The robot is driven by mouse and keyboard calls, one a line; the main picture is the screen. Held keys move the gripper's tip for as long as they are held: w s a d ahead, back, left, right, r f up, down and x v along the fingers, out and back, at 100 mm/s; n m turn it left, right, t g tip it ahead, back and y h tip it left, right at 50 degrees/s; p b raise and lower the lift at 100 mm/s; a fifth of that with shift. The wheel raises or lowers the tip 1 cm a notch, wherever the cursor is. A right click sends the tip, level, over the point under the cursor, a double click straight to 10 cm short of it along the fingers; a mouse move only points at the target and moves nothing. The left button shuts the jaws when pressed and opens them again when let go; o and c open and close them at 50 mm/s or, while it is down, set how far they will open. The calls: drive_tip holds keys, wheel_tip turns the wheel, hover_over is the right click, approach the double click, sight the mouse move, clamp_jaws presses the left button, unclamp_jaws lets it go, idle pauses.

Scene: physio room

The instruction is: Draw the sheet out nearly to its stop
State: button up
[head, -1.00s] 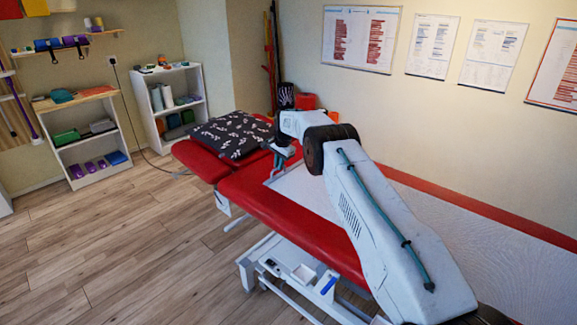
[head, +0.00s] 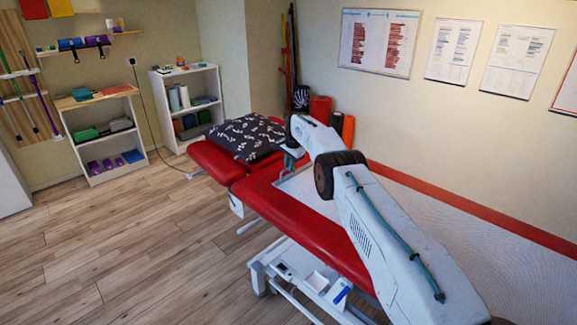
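A white sheet (head: 303,187) lies on the red padded treatment couch (head: 267,203), and my arm covers much of it. My gripper (head: 289,164) is at the far end of the sheet, near the gap between the couch's two padded sections. The gripper is small and partly hidden behind my arm. I cannot tell whether its fingers are open or shut, or whether they hold the sheet edge.
A dark patterned pillow (head: 246,136) lies on the couch's head section. Two low shelves, one on the left (head: 103,137) and one in the corner (head: 190,104), stand by the walls. The wooden floor (head: 150,235) left of the couch is clear.

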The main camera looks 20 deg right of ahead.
drive_tip(key=shift+o, duration=1.2)
drive_tip(key=shift+d, duration=0.3)
drive_tip(key=shift+a, duration=0.4)
wheel_tip(320, 180, up, 8)
drive_tip(key=s, duration=0.1)
drive_tip(key=shift+s+d+f, duration=0.15)
drive_tip(key=shift+s+d, duration=0.05)
drive_tip(key=shift+d, duration=0.2)
